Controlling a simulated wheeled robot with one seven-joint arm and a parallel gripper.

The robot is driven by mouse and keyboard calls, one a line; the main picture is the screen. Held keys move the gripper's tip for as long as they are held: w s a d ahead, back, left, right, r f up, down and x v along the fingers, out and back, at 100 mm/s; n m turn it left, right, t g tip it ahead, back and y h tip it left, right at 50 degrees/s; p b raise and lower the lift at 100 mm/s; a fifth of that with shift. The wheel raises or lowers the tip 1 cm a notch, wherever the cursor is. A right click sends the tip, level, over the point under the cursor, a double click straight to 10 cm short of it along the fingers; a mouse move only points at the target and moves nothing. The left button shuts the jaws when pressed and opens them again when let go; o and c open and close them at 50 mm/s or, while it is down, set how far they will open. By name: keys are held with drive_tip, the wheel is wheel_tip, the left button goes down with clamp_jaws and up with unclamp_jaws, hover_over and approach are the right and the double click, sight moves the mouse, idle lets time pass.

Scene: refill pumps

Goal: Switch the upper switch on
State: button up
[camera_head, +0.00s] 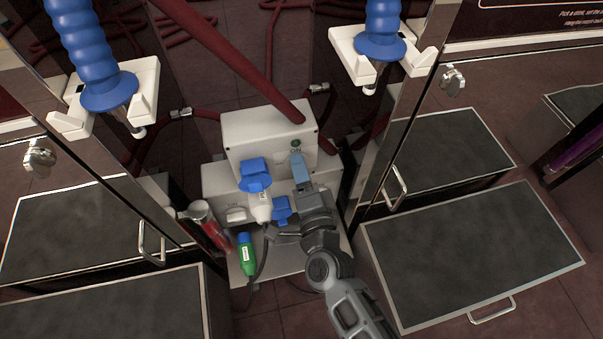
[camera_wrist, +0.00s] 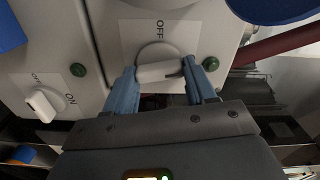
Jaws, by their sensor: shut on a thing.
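The upper switch (camera_wrist: 160,68) is a white rotary knob on a light grey panel. In the wrist view its bar lies across the picture, with an OFF label on the side away from my gripper. My gripper (camera_wrist: 163,84) has its blue fingers at the two ends of this bar and is shut on it. A second white switch (camera_wrist: 42,103), with ON and OFF labels, sits to the left.
Blue-and-white plugs (camera_head: 256,178) stick out just left of my gripper. A green connector (camera_head: 246,253) and a red cylinder (camera_head: 207,226) are lower left. Blue pump hoses (camera_head: 382,20) hang in holders on both sides. Dark-topped bins (camera_head: 470,255) stand around.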

drive_tip(key=shift+f+m, duration=0.1)
drive_tip(key=shift+m, duration=0.6)
drive_tip(key=shift+d, duration=0.1)
drive_tip(key=o, duration=1)
drive_tip(key=shift+o, duration=0.2)
drive_tip(key=v, duration=0.7)
drive_tip(key=shift+s, duration=0.4)
drive_tip(key=shift+d, duration=0.1)
